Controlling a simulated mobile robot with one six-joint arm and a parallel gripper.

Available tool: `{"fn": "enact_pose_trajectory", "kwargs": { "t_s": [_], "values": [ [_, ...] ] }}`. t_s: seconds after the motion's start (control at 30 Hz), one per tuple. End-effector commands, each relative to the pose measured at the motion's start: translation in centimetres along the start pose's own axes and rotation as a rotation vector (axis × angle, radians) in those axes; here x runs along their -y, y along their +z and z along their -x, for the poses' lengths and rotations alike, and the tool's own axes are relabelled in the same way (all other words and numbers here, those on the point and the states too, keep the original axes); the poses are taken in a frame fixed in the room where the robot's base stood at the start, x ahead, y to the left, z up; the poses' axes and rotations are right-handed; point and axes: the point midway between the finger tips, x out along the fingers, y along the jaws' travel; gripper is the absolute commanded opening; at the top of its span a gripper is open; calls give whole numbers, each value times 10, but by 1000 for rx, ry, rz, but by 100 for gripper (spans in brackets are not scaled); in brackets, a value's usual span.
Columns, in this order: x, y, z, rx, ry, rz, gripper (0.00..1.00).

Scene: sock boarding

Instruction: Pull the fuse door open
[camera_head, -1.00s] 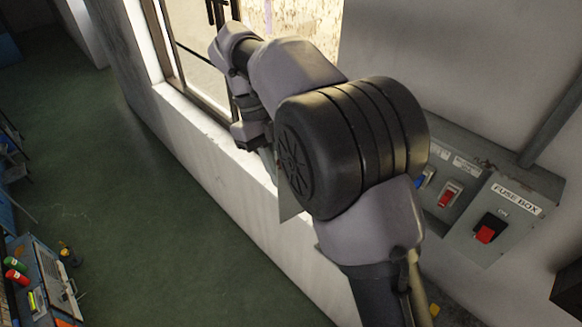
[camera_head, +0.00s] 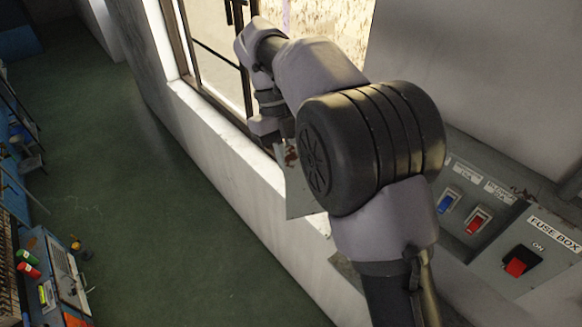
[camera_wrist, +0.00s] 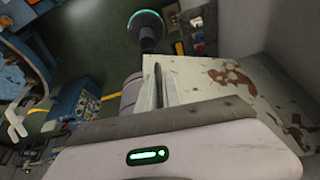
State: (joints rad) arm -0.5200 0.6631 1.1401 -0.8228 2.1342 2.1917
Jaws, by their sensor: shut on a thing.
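The fuse door is a pale panel with rust-brown patches. It fills the right side of the wrist view (camera_wrist: 265,95) and shows as a thin plate below my gripper in the head view (camera_head: 300,198). My gripper (camera_wrist: 160,88) is shut on the door at its near edge; the exact grip point is hard to see. In the head view my gripper (camera_head: 270,130) is partly hidden by my own arm. The door stands out from the wall, swung open at an angle. Its hinge side is hidden behind my arm.
A grey fuse box (camera_head: 500,284) with a red switch (camera_head: 517,265) is on the wall at the right. Blue and red switches sit left of it. A window (camera_head: 215,75) is behind my arm. Green floor (camera_head: 140,190) is open at the left, with a blue cart (camera_head: 50,262) at lower left.

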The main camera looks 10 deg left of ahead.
Motion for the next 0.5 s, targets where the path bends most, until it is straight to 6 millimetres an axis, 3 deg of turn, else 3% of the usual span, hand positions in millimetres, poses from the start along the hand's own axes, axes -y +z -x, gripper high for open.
{"fn": "enact_pose_trajectory", "kwargs": {
  "t_s": [0.03,0.1,0.17,0.5],
  "values": [
    [0,0,0,0,0,0,0],
    [0,0,0,0,0,0,19],
    [0,0,0,0,0,0,31],
    [0,0,3,0,0,0,31]
  ]
}}
